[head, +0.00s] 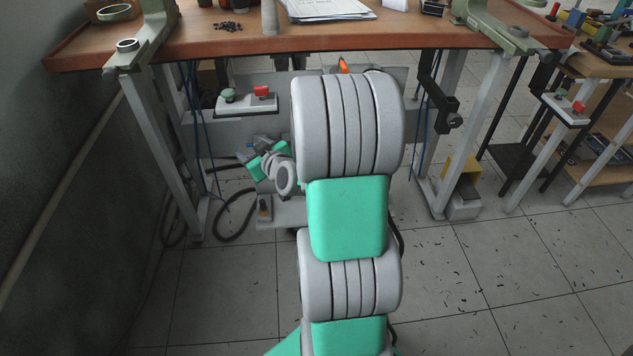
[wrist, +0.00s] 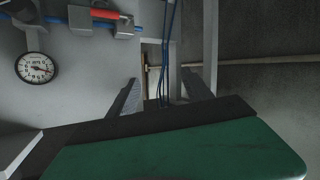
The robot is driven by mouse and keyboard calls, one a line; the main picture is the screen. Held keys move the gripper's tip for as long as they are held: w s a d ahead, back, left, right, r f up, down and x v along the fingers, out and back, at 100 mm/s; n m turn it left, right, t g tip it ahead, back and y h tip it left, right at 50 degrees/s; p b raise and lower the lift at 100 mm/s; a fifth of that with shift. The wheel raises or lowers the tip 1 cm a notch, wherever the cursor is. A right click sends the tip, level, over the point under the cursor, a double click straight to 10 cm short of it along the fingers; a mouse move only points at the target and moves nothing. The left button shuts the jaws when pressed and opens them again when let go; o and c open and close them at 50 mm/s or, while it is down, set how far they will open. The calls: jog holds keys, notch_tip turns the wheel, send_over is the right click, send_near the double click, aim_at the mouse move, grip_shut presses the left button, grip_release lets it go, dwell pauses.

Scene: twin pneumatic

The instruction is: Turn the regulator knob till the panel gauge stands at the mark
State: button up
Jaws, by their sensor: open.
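The panel gauge (wrist: 36,67) is a round white dial with a black rim at the left of the wrist view. Its needle appears to point right and slightly down, near a small reddish mark; it is too small to read exactly. My gripper (wrist: 160,95) is open, its two grey fingers apart with nothing between them. It lies to the right of the gauge. I cannot make out the regulator knob for sure in either view. In the head view my arm covers much of the grey panel (head: 215,132) under the bench, and the gauge does not show.
A red-handled fitting (wrist: 92,14) on a blue pipe sits above the gauge. Blue hoses (wrist: 171,50) hang beyond my fingers. Bench legs stand on both sides.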

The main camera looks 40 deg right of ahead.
jog(key=s+d+f+m+h+b, duration=0.3)
jog(key=d+f+h+b, duration=0.1)
jog(key=d+f, duration=0.4)
jog(key=s+d+f+m+h+b, duration=0.2)
jog(key=s+d+f+h+b, duration=0.25)
jog(key=d, duration=0.55)
jog(key=shift+t+h, duration=0.25)
jog(key=shift+t, duration=0.15)
jog(key=p+x, duration=0.1)
jog(key=x, duration=0.2)
jog(key=p+x, duration=0.2)
jog(key=x, duration=0.1)
jog(key=f+p+x, duration=0.1)
jog(key=p+x, duration=0.1)
jog(key=shift+w+f, duration=0.15)
jog(key=shift+w, duration=0.35)
jog(key=shift+c, duration=0.3)
grip_shut()
